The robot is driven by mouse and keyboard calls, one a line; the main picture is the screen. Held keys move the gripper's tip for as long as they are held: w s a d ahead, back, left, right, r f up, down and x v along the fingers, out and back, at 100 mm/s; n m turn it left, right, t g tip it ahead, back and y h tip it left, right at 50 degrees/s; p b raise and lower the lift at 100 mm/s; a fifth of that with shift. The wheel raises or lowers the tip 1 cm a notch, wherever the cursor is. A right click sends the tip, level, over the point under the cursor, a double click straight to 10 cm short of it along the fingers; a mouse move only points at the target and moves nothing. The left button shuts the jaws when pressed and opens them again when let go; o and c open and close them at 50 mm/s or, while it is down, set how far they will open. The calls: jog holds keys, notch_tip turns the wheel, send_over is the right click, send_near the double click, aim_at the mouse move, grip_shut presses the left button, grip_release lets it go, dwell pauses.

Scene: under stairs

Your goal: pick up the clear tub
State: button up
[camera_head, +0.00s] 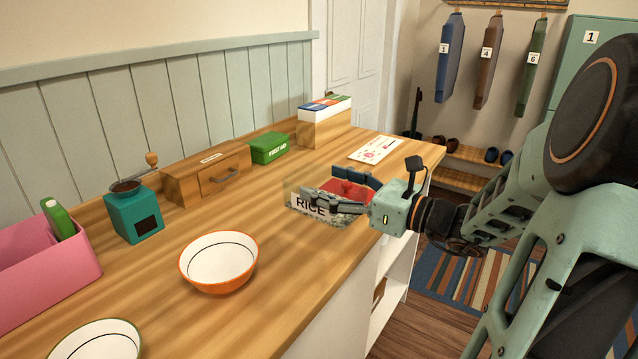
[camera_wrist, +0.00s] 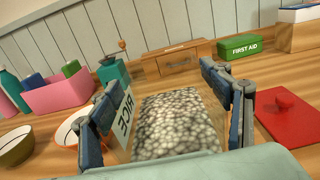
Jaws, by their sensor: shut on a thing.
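The clear tub (camera_head: 300,207) is a see-through box with a white RICE label, holding pale speckled grains. It is at the right part of the wooden counter, near its front edge. In the wrist view the tub (camera_wrist: 126,117) lies between the fingers, its label side toward the left finger. My gripper (camera_head: 325,193) is shut on the tub, with one finger along each side; both fingers also show in the wrist view (camera_wrist: 160,85). I cannot tell whether the tub's base touches the counter. The fingers hide parts of its sides.
A red lid-like piece with a knob (camera_wrist: 288,115) lies right of the tub in the wrist view. An orange-rimmed bowl (camera_head: 218,262), teal grinder (camera_head: 134,212), wooden drawer box (camera_head: 207,174), green first aid box (camera_head: 268,148) and card (camera_head: 376,149) stand on the counter (camera_head: 290,255).

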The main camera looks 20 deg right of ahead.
jog(key=s+d+r+p, duration=0.1)
jog(key=s+r+p, duration=0.1)
jog(key=s, duration=0.5)
jog(key=shift+s+d+r, duration=0.2)
jog(key=shift+s+r, duration=0.1)
jog(key=shift+r, duration=0.35)
jog(key=o, duration=0.7)
jog(key=c, duration=1.5)
jog(key=shift+c, duration=0.3)
